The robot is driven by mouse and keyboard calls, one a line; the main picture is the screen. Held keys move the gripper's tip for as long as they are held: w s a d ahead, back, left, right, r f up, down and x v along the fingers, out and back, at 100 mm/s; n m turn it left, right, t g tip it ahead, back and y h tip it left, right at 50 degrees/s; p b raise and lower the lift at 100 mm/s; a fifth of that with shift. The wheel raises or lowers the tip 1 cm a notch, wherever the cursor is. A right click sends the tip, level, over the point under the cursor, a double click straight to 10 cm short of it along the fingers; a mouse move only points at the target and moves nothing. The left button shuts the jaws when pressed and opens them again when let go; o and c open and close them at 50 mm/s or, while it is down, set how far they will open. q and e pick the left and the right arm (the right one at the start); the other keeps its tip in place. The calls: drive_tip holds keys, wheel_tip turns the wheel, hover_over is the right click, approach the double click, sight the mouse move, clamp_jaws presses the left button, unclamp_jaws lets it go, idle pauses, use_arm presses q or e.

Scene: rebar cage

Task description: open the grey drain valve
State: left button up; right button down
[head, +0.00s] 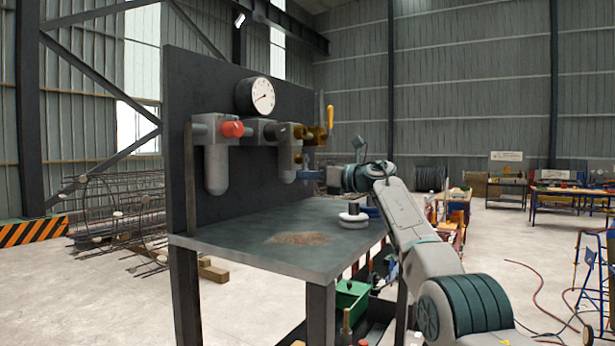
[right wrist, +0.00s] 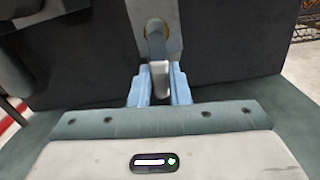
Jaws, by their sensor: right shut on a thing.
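The grey drain valve shows in the right wrist view as a small grey lever (right wrist: 156,42) hanging from a grey body with a brass ring. Its lower end lies between the blue fingers of my right gripper (right wrist: 159,86), which is shut on it. In the head view my right gripper (head: 309,175) is beside the lower end of the right-hand grey bowl (head: 286,160), above the table. The valve itself is too small and covered to make out there. My left gripper is not in view.
A dark upright panel (head: 215,95) carries a gauge (head: 256,96), a red knob (head: 232,129), another grey bowl (head: 216,168) and a yellow lever (head: 330,114). White and blue rings lie on the table (head: 240,245); its front left is clear except for a brown stain.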

drive_tip(key=shift+w+d+f+n, duration=0.1)
drive_tip(key=shift+w+f+n, duration=0.1)
drive_tip(key=shift+n, duration=0.3)
drive_tip(key=c, duration=1.4)
unclamp_jaws()
drive_tip(key=shift+o, duration=0.2)
drive_tip(key=shift+d+r, duration=0.1)
drive_tip(key=shift+r, duration=0.1)
